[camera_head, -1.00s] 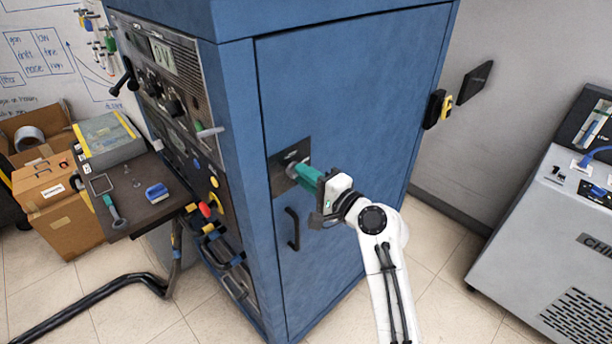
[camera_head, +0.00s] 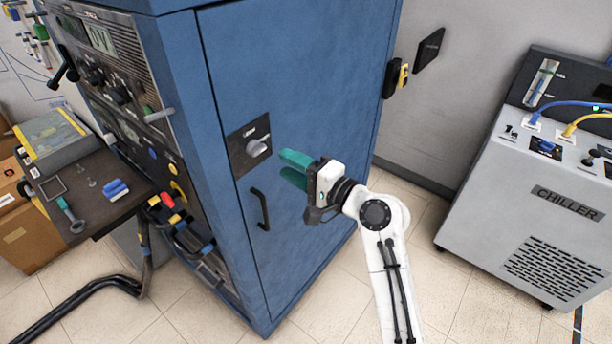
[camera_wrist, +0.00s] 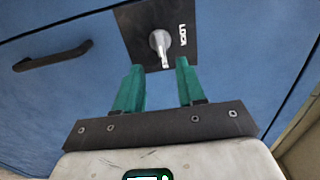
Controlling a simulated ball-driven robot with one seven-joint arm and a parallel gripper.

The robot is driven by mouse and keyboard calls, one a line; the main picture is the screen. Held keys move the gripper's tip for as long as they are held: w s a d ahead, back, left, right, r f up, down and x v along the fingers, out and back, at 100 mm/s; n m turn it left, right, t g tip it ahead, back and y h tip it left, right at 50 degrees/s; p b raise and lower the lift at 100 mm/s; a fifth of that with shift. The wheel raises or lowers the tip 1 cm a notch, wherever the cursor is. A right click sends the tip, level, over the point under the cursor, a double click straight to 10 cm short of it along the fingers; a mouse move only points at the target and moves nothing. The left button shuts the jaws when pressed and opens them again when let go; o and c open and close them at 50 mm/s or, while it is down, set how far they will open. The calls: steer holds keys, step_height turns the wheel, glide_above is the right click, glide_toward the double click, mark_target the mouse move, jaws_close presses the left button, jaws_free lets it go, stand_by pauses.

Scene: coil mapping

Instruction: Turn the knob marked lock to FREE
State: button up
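The lock knob (camera_head: 257,147) is a light grey knob with a lever-like grip on a dark plate (camera_head: 240,163) on the blue cabinet's side panel. In the wrist view the knob (camera_wrist: 160,45) sits just beyond the fingertips, its grip pointing toward the gripper, and the plate reads "LOCK" at its right. My gripper (camera_head: 290,168) has green fingers, apart and empty, to the right of the knob and off it. In the wrist view my gripper (camera_wrist: 159,75) straddles the line to the knob without touching it. Any FREE marking is not readable.
A black door handle (camera_head: 261,208) is below the plate. The blue cabinet (camera_head: 300,70) fills the middle. A dark shelf (camera_head: 112,205) with small items juts out at left. A grey chiller (camera_head: 530,190) stands at right. Open floor lies between the cabinet and chiller.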

steer(key=shift+v, duration=2.05)
steer(key=s+d+f+n+g+h, duration=0.2)
steer(key=s+d+f+h, duration=0.2)
steer(key=s+d+f, duration=0.45)
steer(key=s+d+f+n+g+h, duration=0.35)
steer(key=s+d+f, duration=0.25)
steer(key=s+f, duration=0.45)
steer(key=s+d+f+n+g+h, duration=0.1)
steer(key=s+d+f+g+h, duration=0.1)
steer(key=s+d, duration=0.4)
steer(key=s+d+f+g+h, duration=0.2)
steer(key=s+d+h, duration=0.3)
steer(key=s, duration=0.8)
steer(key=shift+s+d+f+n, duration=0.35)
steer(key=shift+d+f, duration=0.35)
steer(key=shift+g, duration=0.25)
